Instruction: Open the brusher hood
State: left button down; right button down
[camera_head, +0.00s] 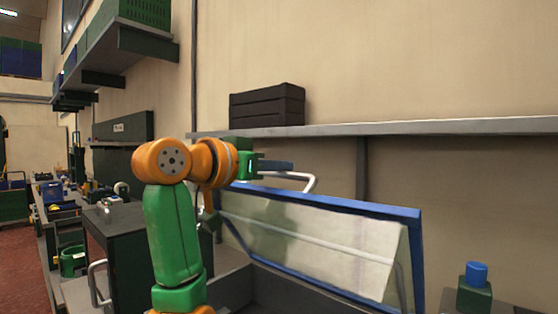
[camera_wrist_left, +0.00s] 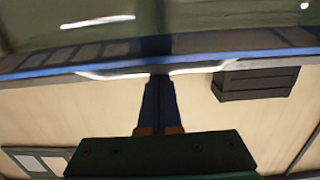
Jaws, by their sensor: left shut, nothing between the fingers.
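The brusher hood (camera_head: 300,238), a clear panel in a blue frame, stands raised and tilted over the dark machine body in the head view. A pale curved handle (camera_head: 308,182) is at its upper left edge. My left gripper (camera_head: 290,165) is at that upper edge by the handle, shut and empty. In the left wrist view the blue fingertips (camera_wrist_left: 158,80) meet the hood's blue edge (camera_wrist_left: 40,72), with the handle (camera_wrist_left: 200,69) showing on both sides of them. I cannot tell if they touch it. My right gripper is out of view.
A wall shelf (camera_head: 420,127) runs behind the hood and holds a stack of black crates (camera_head: 267,106). A dark block with a blue knob (camera_head: 476,274) is at the lower right. A dark cabinet (camera_head: 120,235) stands left of my arm.

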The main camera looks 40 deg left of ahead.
pick_arm(q)
jog(key=shift+r, duration=0.1)
jog(key=shift+w+r+p, duration=0.25)
jog(key=shift+w+p, duration=0.35)
jog(key=shift+w, duration=0.05)
dwell(0.8)
jog(key=shift+d, duration=0.1)
